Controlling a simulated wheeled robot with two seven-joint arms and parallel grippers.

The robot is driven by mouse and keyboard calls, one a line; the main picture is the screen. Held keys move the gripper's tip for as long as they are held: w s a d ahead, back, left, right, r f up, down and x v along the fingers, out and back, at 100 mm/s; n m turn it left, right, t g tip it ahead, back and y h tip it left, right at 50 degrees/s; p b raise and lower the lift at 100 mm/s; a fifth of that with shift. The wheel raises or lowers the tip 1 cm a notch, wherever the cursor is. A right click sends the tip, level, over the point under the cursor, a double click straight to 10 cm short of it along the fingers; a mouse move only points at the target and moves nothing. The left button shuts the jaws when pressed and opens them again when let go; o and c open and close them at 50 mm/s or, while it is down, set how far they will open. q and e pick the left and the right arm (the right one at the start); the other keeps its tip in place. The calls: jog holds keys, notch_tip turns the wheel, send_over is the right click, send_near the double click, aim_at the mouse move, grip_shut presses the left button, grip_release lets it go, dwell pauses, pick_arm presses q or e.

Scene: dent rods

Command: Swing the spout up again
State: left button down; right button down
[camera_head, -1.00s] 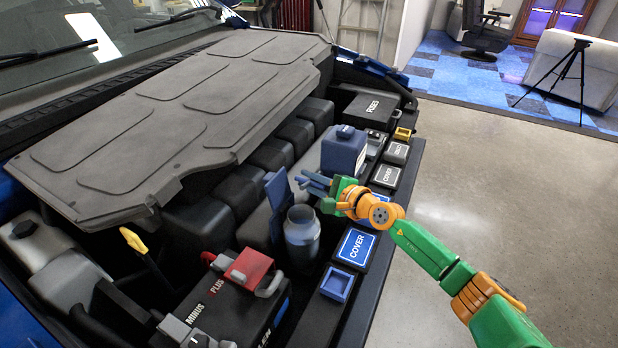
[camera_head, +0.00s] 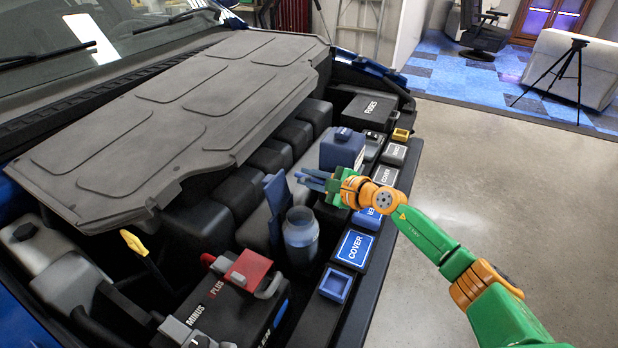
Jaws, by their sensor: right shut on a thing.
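My right gripper (camera_head: 322,181) reaches in from the right, with its orange and green wrist above the front row of covers. It is shut at the thin blue-grey spout (camera_head: 309,178), beside the blue jug (camera_head: 342,150). The fingers and the spout overlap, so the exact grip point is hard to see. The spout's base is not clear. A translucent blue-grey filler neck (camera_head: 300,238) stands open just in front, with an upright blue flap (camera_head: 276,202) at its left. My left gripper is not in view.
Blue and grey covers, among them a blue one marked COVER (camera_head: 355,248), line the front edge. A small blue open box (camera_head: 336,285) and the battery with a red clamp (camera_head: 248,270) are nearer.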

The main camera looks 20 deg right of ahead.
jog(key=c, duration=0.9)
grip_release()
jog(key=shift+f, duration=0.1)
jog(key=shift+o, duration=0.2)
